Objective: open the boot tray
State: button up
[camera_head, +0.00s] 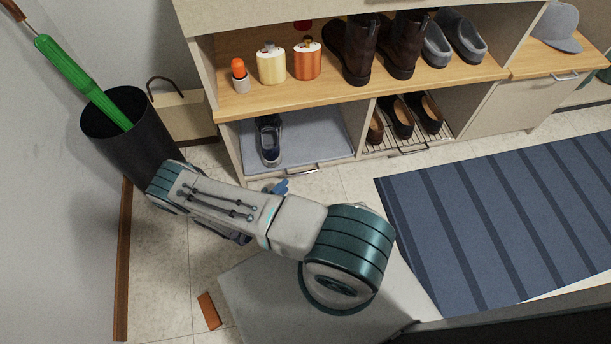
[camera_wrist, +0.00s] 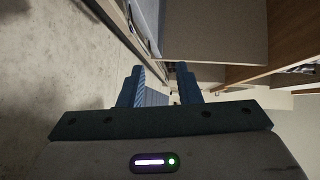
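The likely boot tray (camera_head: 325,137) is a flat grey-blue tray in the lower left compartment of the shoe bench, pushed in, with a metal bar handle (camera_head: 301,169) at its front edge. One dark sneaker (camera_head: 268,140) stands on it. My gripper (camera_wrist: 160,88) has its two blue fingers apart with nothing between them in the wrist view. In the head view only blue finger parts (camera_head: 279,187) show past my arm, low in front of the tray and left of the handle. Contact with the handle is not visible.
A wire rack (camera_head: 408,146) with dark shoes fills the compartment to the right. Boots, clogs and bottles stand on the wooden shelf (camera_head: 440,86) above. A black bin (camera_head: 130,135) stands at left by the wall. A striped blue rug (camera_head: 490,225) covers the floor at right.

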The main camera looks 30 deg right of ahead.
jog(key=w+d+f+n+b, duration=0.1)
jog(key=w+d+f+b, duration=0.1)
jog(key=d, duration=0.4)
jog(key=w+d+f+b, duration=0.2)
jog(key=w+d+f, duration=0.1)
jog(key=d, duration=0.3)
jog(key=shift+w+d+n+t, duration=0.25)
jog(key=shift+w+n+t, duration=0.1)
jog(key=shift+n+t, duration=0.05)
jog(key=shift+c, duration=0.3)
grip_shut()
